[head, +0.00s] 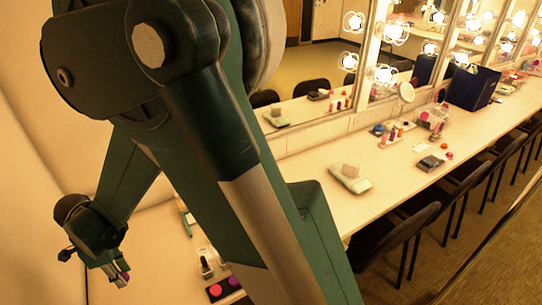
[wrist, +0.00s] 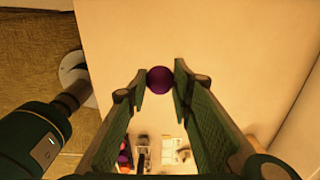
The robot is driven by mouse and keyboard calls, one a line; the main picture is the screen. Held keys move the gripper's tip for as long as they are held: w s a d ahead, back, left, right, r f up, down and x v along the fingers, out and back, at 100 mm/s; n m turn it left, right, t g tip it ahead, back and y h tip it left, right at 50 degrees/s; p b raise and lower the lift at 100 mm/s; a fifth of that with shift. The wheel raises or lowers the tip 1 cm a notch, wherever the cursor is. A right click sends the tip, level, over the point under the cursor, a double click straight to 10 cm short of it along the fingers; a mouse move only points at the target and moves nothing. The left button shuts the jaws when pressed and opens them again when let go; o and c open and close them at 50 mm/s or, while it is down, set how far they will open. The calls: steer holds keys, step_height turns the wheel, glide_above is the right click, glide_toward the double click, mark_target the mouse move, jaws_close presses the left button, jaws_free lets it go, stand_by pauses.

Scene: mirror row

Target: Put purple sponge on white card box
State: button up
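The purple sponge (wrist: 160,79) is a small round, dark purple thing between my fingertips in the wrist view. My gripper (wrist: 161,80) is shut on it, with a fingertip touching each side. In the head view my gripper (head: 118,277) is at the lower left, held up near the counter's near end, with a bit of purple at its tips. I cannot surely pick out the white card box. A pale, flat-sided packet (head: 350,178) with a beige block on top lies mid-counter. Small white items (wrist: 174,151) show between my fingers low in the wrist view. My arm hides much of the near counter.
A dark palette with pink and purple rounds (head: 222,288) and a small bottle (head: 206,264) stand on the near counter. Farther along are cosmetics (head: 393,133), a dark blue box (head: 472,88) and lit mirrors. Black chairs (head: 395,235) line the front edge.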

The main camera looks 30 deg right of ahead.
steer(key=w+d+r+n, duration=0.2)
steer(key=w+d+n, duration=0.4)
steer(key=d, duration=0.7)
steer(key=w+d+r+n, duration=0.2)
steer(key=w+d+n, duration=0.35)
steer(key=d, duration=0.75)
steer(key=w+d+r+n, duration=0.2)
steer(key=w+d+n, duration=0.4)
steer(key=d, duration=0.7)
steer(key=s+d+r+m+p, duration=0.15)
steer(key=d+m, duration=0.75)
steer(key=d, duration=1)
steer(key=d+r+m+p, duration=0.15)
steer(key=d+m, duration=0.65)
steer(key=d, duration=1)
steer(key=s+d+r+m+p, duration=0.1)
steer(key=s+d+m+p, duration=0.2)
steer(key=d+m, duration=0.5)
steer(key=s+d+r+m+p, duration=0.1)
steer(key=s+d+m+p, duration=0.2)
steer(key=d, duration=1.8)
steer(key=s+m, duration=0.3)
steer(key=m, duration=0.2)
steer(key=shift+r, duration=0.4)
steer(key=shift+s+m, duration=0.1)
steer(key=shift+m, duration=0.15)
steer(key=shift+f, duration=3.15)
